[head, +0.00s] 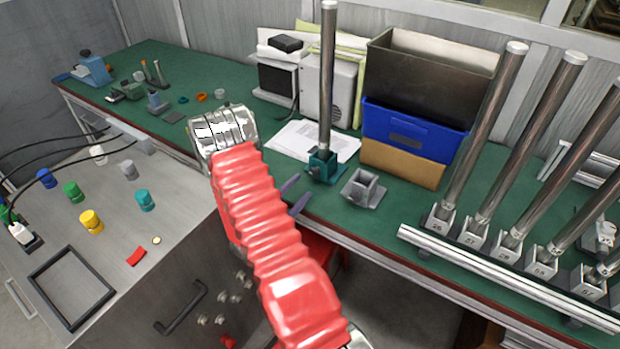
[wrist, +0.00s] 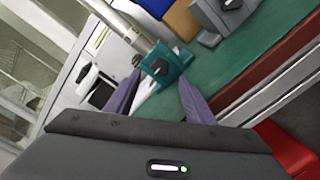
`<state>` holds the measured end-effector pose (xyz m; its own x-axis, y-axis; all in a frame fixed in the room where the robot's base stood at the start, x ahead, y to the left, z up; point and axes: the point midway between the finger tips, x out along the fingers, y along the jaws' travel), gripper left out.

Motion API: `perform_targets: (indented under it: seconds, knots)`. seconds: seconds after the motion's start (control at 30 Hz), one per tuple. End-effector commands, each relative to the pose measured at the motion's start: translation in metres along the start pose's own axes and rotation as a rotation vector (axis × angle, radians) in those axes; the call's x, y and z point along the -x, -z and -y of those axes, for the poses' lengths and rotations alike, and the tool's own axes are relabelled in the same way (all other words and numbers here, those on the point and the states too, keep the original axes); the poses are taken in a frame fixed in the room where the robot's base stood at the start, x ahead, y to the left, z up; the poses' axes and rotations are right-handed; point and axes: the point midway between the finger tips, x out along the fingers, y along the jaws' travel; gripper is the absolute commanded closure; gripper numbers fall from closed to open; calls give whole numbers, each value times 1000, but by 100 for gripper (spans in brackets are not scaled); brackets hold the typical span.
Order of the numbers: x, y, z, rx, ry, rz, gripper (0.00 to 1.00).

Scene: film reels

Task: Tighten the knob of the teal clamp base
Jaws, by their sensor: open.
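The teal clamp base (head: 322,168) stands on the green bench top with a tall metal pole (head: 327,80) upright in it. The base also shows in the wrist view (wrist: 176,72), where its dark knob (wrist: 157,67) sits on the face toward me. In the head view I cannot make out the knob clearly. My gripper (head: 303,186) is open, its purple fingers pointing at the base from the left front. In the wrist view my gripper (wrist: 159,80) has one finger on each side of the knob's line, apart from it and empty.
An empty grey clamp base (head: 364,189) stands close to the right of the teal one. Behind are a blue bin (head: 408,130), a cardboard box (head: 402,162) and white papers (head: 290,140). Several poles in numbered bases stand at right, behind a metal rail (head: 500,275).

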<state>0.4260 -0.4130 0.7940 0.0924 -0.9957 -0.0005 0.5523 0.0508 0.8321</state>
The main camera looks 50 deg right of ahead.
Motion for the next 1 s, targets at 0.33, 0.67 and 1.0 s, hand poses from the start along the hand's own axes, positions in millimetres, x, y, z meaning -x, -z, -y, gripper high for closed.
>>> perform_targets:
  seconds: [0.33, 0.67, 1.0]
  knots:
    - [-52, -1, 1, 0, 1, 3, 51]
    - [-68, -1, 1, 1, 0, 1, 51]
    - [-67, -1, 0, 1, 0, 1, 64]
